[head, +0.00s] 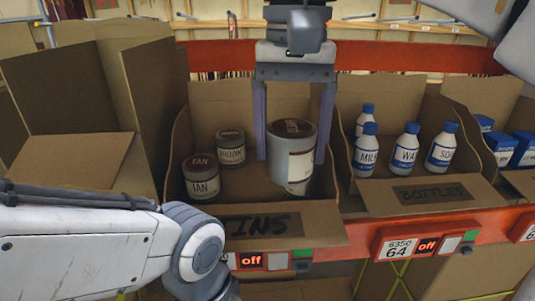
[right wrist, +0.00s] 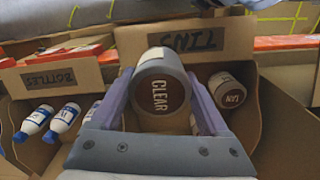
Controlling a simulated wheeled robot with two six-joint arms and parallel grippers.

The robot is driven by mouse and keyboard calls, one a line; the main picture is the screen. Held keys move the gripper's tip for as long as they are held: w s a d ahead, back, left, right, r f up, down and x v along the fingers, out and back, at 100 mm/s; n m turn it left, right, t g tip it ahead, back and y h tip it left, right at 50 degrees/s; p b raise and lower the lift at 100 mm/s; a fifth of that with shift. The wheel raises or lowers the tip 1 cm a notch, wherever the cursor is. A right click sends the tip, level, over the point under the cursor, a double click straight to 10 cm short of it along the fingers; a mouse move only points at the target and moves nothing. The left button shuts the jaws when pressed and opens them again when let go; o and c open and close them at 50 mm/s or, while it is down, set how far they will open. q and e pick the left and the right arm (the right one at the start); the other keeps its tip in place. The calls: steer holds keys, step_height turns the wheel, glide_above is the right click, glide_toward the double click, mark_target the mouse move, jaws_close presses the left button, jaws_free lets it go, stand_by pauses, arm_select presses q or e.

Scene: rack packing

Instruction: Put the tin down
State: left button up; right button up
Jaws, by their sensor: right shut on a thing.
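My right gripper (head: 291,160) reaches down into the cardboard box marked TINS (head: 320,223), with its fingers on either side of a grey tin (head: 302,164). In the right wrist view, the gripper (right wrist: 160,101) is shut on this tin, whose dark lid reads CLEAR (right wrist: 160,92). The tin looks upright; I cannot tell whether its base touches the box floor. A TAN tin (head: 202,184) and a BROWN tin (head: 231,152) stand to its left in the same box. The TAN tin also shows in the right wrist view (right wrist: 226,90). My left gripper is out of view.
A box marked BOTTLES (head: 480,191) holds several blue-capped bottles (head: 404,150) to the right. Beyond it are blue and white packs (head: 501,148). An open cardboard box (head: 60,160) stands at the left. My left arm crosses the lower left, partly hiding the TINS label.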

steer(key=shift+w+a+r+m, duration=0.1)
steer(key=shift+w+r+m, duration=0.05)
steer(key=shift+m, duration=0.25)
steer(key=w+a+f+m+p, duration=0.1)
steer(key=w+a+m, duration=0.4)
steer(key=w+m, duration=0.85)
steer(key=shift+s+a+f+m+b, duration=0.15)
steer(key=shift+s+f+m, duration=0.45)
steer(key=shift+f, duration=1.05)
steer(key=shift+s+d+f+m+b, duration=0.1)
steer(key=shift+s+f+m, duration=0.5)
steer(key=shift+f, duration=1.05)
steer(key=shift+s+a+f+m+b, duration=0.15)
steer(key=shift+s+f+m, duration=0.45)
steer(key=shift+f, duration=1.05)
steer(key=shift+s+d, duration=0.1)
steer(key=shift+s, duration=0.05)
